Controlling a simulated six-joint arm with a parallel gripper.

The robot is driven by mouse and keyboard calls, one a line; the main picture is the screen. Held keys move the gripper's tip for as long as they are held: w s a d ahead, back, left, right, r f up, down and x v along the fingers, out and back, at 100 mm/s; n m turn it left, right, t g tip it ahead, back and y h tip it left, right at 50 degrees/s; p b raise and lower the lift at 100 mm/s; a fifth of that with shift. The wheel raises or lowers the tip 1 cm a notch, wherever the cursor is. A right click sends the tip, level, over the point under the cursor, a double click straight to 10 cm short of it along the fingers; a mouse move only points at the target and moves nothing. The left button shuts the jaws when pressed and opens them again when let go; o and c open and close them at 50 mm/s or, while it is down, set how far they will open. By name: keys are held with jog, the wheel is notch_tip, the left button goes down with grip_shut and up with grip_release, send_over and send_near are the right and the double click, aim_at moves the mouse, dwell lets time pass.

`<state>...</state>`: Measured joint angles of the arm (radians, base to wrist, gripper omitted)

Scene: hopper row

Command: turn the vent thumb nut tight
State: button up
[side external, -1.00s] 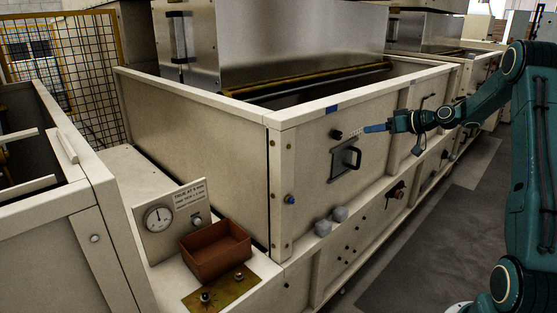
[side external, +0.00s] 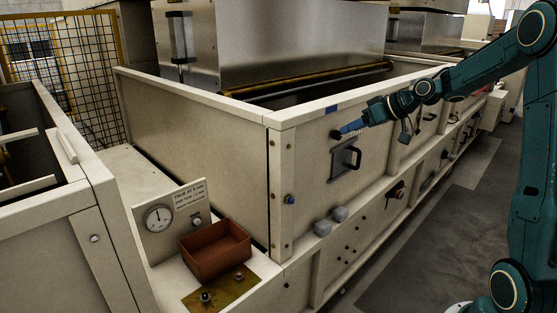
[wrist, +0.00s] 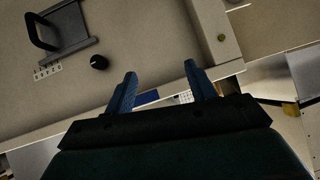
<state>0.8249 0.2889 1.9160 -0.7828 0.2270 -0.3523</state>
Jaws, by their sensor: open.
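A small black knob (side external: 335,134), which I take to be the vent thumb nut, sits on the cream front panel of the hopper, above the black handle. In the wrist view the black knob (wrist: 99,62) lies just left of the left finger, outside the gap. My gripper (side external: 345,129) is close to it in the side view, its blue fingers pointing left at the panel. In the wrist view my gripper (wrist: 160,70) is open, with nothing between the fingers.
A brown tray (side external: 215,250) and a gauge (side external: 158,218) are farther left.

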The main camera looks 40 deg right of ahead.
jog(key=s+a+r+g, duration=0.2)
jog(key=s+a, duration=0.2)
jog(key=a, duration=0.6)
jog(key=shift+s+a+r+n, duration=0.25)
jog(key=shift+s+a+n, duration=0.1)
jog(key=shift+n, duration=0.05)
jog(key=m+t, duration=0.4)
jog(key=t, duration=0.1)
send_near(341, 135)
jog(key=a+v, duration=0.1)
jog(key=v, duration=0.3)
jog(key=shift+d+r, duration=0.1)
jog(key=shift+d, duration=0.3)
jog(key=shift+w, duration=0.1)
jog(key=shift+x, duration=6.8)
jog(key=shift+a, duration=0.1)
